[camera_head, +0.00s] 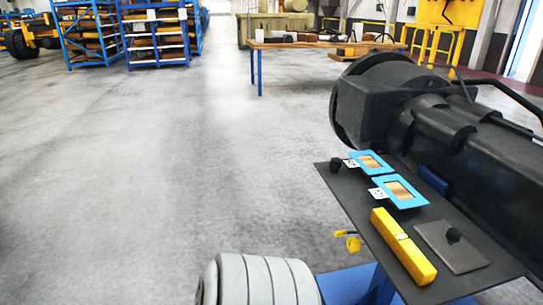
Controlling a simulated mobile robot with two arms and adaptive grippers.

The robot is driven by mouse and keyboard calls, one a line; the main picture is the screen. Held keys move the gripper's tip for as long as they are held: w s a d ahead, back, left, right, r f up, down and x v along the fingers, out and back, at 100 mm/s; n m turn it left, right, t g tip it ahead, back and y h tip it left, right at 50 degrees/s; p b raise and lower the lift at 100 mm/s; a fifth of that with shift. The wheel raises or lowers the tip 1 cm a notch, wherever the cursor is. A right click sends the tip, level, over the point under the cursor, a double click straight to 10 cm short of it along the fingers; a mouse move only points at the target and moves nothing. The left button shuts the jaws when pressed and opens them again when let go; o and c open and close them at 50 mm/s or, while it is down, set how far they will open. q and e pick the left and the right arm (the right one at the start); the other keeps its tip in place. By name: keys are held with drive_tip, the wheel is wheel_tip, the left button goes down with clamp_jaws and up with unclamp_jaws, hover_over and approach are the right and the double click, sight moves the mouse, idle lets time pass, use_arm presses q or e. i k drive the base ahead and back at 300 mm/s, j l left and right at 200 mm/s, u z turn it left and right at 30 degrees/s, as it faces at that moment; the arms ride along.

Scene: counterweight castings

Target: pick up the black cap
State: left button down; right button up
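Two small black pieces are on the dark work board (368,215) at the right, and I cannot tell for sure which is the black cap. One small black piece (335,165) stands at the board's far left corner, near a blue frame. The other, a black knob-like piece (453,235), sits on a flat grey plate (452,248) at the near right. Neither piece is held. No gripper fingers can be made out in the head view.
The board also holds two blue frames (417,201) with white tags and a yellow bar (402,246). A large black machine-like body (440,120) crowds its right side. A grey ribbed cylinder (260,280) is at bottom. The floor at left is clear.

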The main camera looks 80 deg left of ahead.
sight(336, 163)
drive_tip(key=j+u, duration=0.1)
drive_tip(key=u, duration=2)
drive_tip(key=z, duration=2.7)
drive_tip(key=u, duration=2.7)
drive_tip(key=i+j, duration=0.1)
drive_tip(key=j, duration=0.25)
drive_tip(key=i+j+u, duration=0.1)
drive_tip(key=j, duration=0.2)
